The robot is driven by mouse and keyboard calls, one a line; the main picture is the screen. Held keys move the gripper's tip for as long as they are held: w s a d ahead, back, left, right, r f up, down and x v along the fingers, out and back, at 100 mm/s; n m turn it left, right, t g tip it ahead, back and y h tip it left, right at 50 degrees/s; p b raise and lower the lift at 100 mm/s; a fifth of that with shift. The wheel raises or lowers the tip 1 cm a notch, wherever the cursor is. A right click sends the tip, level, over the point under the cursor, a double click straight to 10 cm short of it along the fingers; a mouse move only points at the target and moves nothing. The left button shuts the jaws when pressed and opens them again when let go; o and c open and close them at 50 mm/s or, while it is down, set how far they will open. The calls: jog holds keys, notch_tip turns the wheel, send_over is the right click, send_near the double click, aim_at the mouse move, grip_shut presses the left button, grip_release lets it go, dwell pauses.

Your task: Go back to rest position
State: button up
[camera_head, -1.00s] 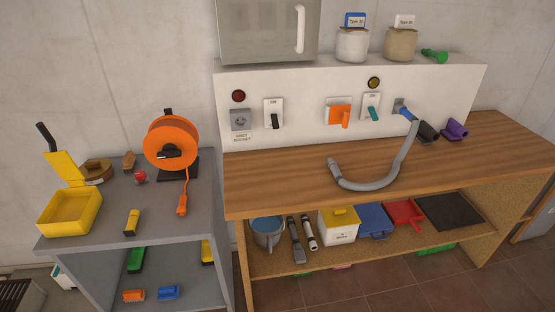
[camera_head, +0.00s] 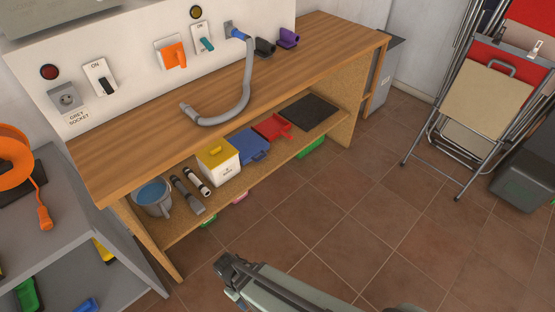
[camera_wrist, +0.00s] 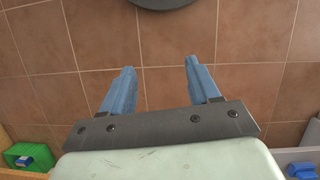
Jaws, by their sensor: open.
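My gripper (camera_wrist: 158,75) shows in the wrist view with its two blue fingers apart. Nothing is between the fingers; brown floor tiles (camera_wrist: 160,100) lie behind them. In the head view, a pale green part of my arm reaches in at the bottom, over the floor in front of the workbench (camera_head: 180,135). It touches nothing that I can see.
A grey hose (camera_head: 230,118) lies on the bench top, one end at the wall. A yellow-lidded box (camera_head: 218,165) and a bucket (camera_head: 153,195) stand on the lower shelf. Folded chairs (camera_head: 485,100) stand at right. The floor between is clear.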

jog(key=s+d+f+m+g+y, duration=0.1)
jog(key=d+f+m, duration=0.1)
jog(key=d, duration=0.7)
jog(key=s+d+f+m+g+y, duration=0.1)
jog(key=d+m, duration=0.3)
jog(key=d, duration=0.5)
jog(key=d+f+m+g, duration=0.2)
jog(key=d+m, duration=0.2)
jog(key=d, duration=0.5)
jog(key=shift+s+d+f+g+y, duration=0.25)
jog(key=shift+s+f+g+y, duration=0.05)
jog(key=shift+s+f+y, duration=0.1)
